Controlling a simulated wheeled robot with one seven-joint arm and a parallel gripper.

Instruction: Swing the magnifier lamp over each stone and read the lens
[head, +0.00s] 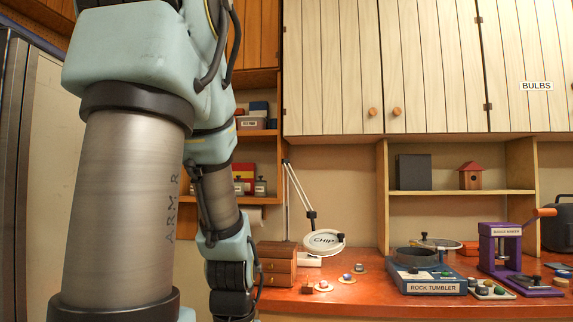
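The magnifier lamp has a thin white jointed arm (298,190) that bends down at a black joint to a round white lens head (324,242). The lens is tilted toward me and reads "CHIP". Several small stones lie in front of it on the bench: a brownish one (308,287), a pale one (323,284), a bluish one (347,276) and another (359,267) further right. At least some rest on pale round discs. I cannot tell which stone the lens is over. My arm comes down left of the lamp; its gripper is not in view.
A wooden drawer box (277,263) stands left of the lamp. Right on the orange bench (385,303) are a blue rock tumbler (428,280), a tray of stones (491,290) and a purple badge maker (501,252). Wall cabinets (430,65) hang above.

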